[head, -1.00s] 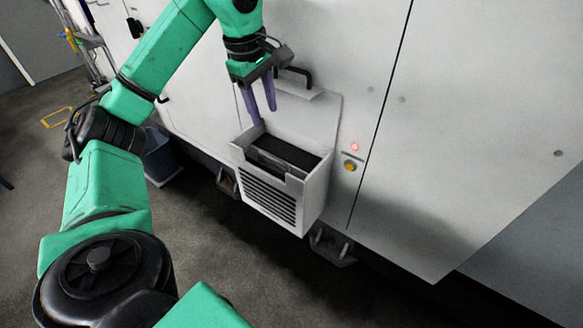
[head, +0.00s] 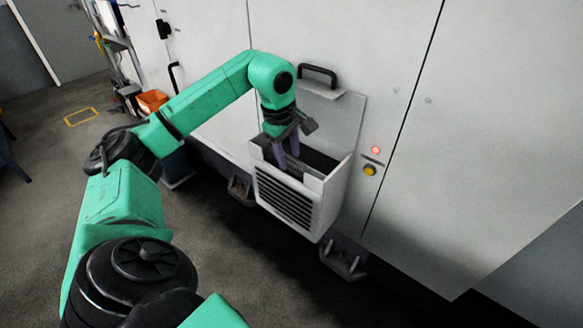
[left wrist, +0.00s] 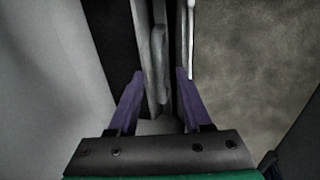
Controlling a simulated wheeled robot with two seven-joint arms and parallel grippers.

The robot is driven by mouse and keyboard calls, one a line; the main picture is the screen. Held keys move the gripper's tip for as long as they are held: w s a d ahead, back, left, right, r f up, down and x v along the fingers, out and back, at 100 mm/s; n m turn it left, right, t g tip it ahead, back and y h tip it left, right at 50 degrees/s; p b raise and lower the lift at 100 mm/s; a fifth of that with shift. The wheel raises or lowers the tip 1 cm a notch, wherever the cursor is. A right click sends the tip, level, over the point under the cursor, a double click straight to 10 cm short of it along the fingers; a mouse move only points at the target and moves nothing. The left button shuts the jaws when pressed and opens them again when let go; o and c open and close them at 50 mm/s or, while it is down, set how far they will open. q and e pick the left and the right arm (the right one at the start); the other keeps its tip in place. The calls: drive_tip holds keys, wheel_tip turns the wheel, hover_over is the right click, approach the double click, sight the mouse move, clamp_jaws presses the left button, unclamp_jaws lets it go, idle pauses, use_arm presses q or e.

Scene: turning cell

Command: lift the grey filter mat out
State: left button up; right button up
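The right gripper is not in view.
A raised lid with a black handle (head: 318,76) stands behind the box. A red light (head: 376,150) and a yellow button (head: 369,170) are on the wall to the right. An orange bin (head: 152,101) is at the left. Open floor lies in front.

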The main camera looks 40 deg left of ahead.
use_arm(q)
clamp_jaws()
idle(1.2)
